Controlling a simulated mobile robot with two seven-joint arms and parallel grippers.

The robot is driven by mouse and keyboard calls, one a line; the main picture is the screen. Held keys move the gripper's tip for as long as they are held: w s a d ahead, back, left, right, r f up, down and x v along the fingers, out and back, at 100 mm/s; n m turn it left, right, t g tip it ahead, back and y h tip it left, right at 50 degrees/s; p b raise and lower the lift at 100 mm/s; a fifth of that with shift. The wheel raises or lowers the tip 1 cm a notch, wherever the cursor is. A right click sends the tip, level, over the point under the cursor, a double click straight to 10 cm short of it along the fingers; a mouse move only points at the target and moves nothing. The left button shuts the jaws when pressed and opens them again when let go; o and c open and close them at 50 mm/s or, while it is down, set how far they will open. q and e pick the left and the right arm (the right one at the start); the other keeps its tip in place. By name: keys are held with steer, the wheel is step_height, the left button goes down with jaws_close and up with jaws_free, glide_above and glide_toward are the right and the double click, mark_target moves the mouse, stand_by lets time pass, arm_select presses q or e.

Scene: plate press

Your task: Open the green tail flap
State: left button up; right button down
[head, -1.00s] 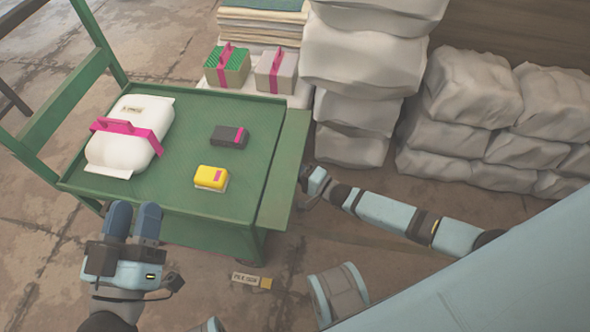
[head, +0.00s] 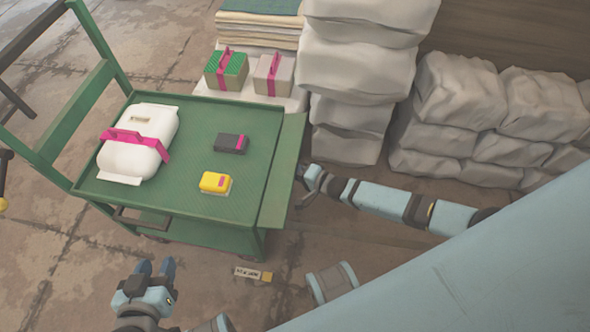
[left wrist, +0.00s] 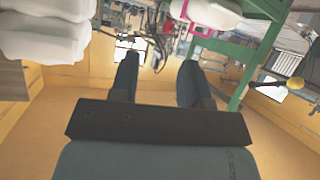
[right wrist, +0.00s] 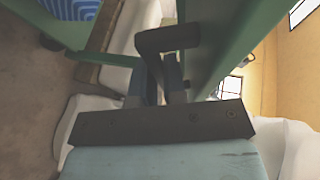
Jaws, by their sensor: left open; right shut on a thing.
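The green tail flap (head: 284,172) is a long panel along the right edge of the green cart's bed (head: 255,135). Its exact angle is hard to tell. My right gripper (head: 311,180) is at the flap's outer side. The right wrist view shows its fingers (right wrist: 156,88) shut on a dark bent handle (right wrist: 168,40) beside a green panel (right wrist: 222,45). The flap's outer face is hidden in the head view. My left gripper (head: 154,267) is open and empty, in front of the cart and apart from it; its fingers (left wrist: 157,78) also show in the left wrist view.
A strapped white bundle (head: 140,125), a dark block (head: 230,142) and a yellow block (head: 215,182) lie on the bed. Stacked white sacks (head: 357,70) stand behind the flap side, with more sacks (head: 455,110) to the right. A small floor label (head: 247,272) lies in front.

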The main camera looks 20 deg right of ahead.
steer(key=c, duration=1.5)
jaws_free()
steer(key=shift+o, duration=0.2)
steer(key=p+v, duration=0.3)
steer(key=v, duration=1)
steer(key=shift+s+d, duration=0.2)
steer(key=shift+s, duration=0.15)
